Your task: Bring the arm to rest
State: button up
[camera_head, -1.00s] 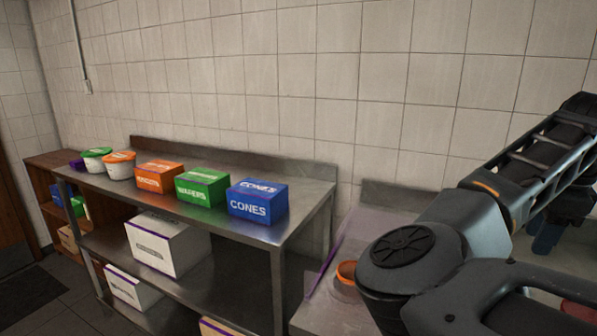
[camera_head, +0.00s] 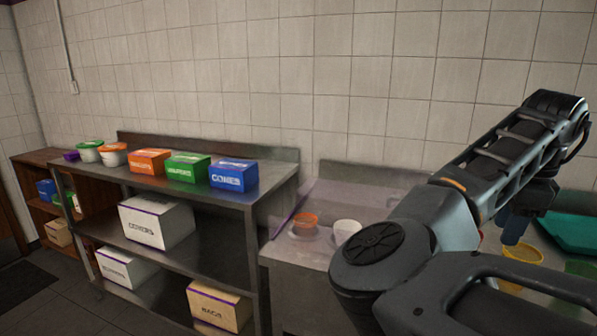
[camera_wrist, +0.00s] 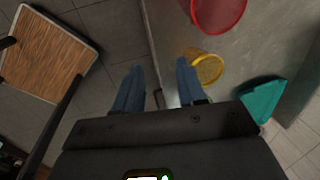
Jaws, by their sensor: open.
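My gripper (camera_wrist: 158,88) is open and empty in the wrist view, its two blue fingers spread apart above the edge of a steel counter (camera_wrist: 168,30). In the head view my arm reaches across the right side, with one blue finger (camera_head: 514,228) showing under the wrist. A yellow cup (camera_wrist: 207,68) stands on the counter just beyond the right finger in the wrist view, apart from it. It also shows in the head view (camera_head: 522,254).
A red container (camera_wrist: 218,12) and a teal item (camera_wrist: 262,100) are near the gripper. A steel shelf (camera_head: 215,197) with several boxes is at left. Floor shows beside a wooden-topped stool (camera_wrist: 45,55).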

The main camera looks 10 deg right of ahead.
jog(key=s+d+f+n+t+h, duration=0.1)
jog(key=s+d+f+n+h, duration=0.25)
jog(key=d+h, duration=0.2)
jog(key=s+d+f+n+t+h, duration=0.1)
jog(key=s+d+f+n+h, duration=0.1)
jog(key=s+d+n+h, duration=0.3)
jog(key=s+a+f+n+t+y, duration=0.3)
jog(key=s+a+f+n+t, duration=0.35)
jog(key=a, duration=0.45)
jog(key=s+a+f+n+t+y, duration=0.4)
jog(key=s+a+f+n, duration=0.25)
jog(key=a+n, duration=0.35)
jog(key=s+a+r+y, duration=0.2)
jog(key=s+a, duration=0.6)
jog(key=s, duration=0.1)
jog(key=s+a+r+y, duration=0.2)
jog(key=s+a+r, duration=0.1)
jog(key=s+a, duration=0.6)
jog(key=shift+s+r+y, duration=0.3)
jog(key=shift+s+y, duration=0.05)
jog(key=shift+s, duration=0.25)
